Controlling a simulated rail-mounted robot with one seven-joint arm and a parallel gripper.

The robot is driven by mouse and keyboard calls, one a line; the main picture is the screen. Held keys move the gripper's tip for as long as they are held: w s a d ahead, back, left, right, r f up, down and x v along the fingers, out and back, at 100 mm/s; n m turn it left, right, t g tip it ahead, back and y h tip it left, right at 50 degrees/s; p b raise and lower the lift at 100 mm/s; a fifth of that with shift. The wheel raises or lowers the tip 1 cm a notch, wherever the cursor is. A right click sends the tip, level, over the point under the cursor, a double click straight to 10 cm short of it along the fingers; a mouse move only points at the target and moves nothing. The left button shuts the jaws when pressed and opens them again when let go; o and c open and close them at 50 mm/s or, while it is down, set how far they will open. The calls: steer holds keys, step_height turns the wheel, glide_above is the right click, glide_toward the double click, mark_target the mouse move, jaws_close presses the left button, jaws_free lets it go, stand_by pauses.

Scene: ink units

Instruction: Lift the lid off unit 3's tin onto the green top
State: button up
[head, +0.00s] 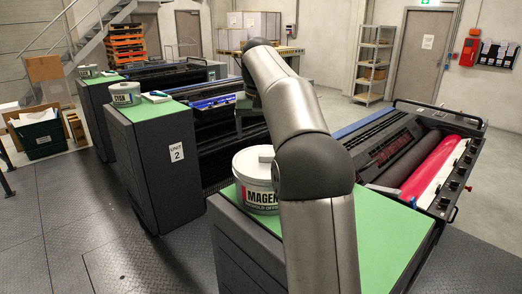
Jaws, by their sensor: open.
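My arm hides the tin's right side. My arm rises in front of the tin and bends away at the top. My gripper is hidden behind the arm, so its place relative to the lid does not show.
The green top is bare right of my arm. A red ink roller (436,172) lies beyond it. Dark floor plates (70,220) lie clear at left.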

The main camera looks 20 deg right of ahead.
steer(key=w+d+r+m+p, duration=0.1)
steer(key=w+d+r, duration=0.2)
steer(key=d+r, duration=0.15)
steer(key=shift+t, duration=0.3)
steer(key=x, duration=0.3)
steer(key=b+x, duration=0.1)
steer(key=x, duration=0.7)
steer(key=shift+d+f+b, duration=0.25)
steer(key=shift+d+b, duration=0.05)
steer(key=shift+d, duration=0.05)
steer(key=shift+p+x, duration=0.45)
steer(key=shift+x, duration=2.6)
steer(key=shift+a, duration=0.1)
steer(key=c, duration=1.1)
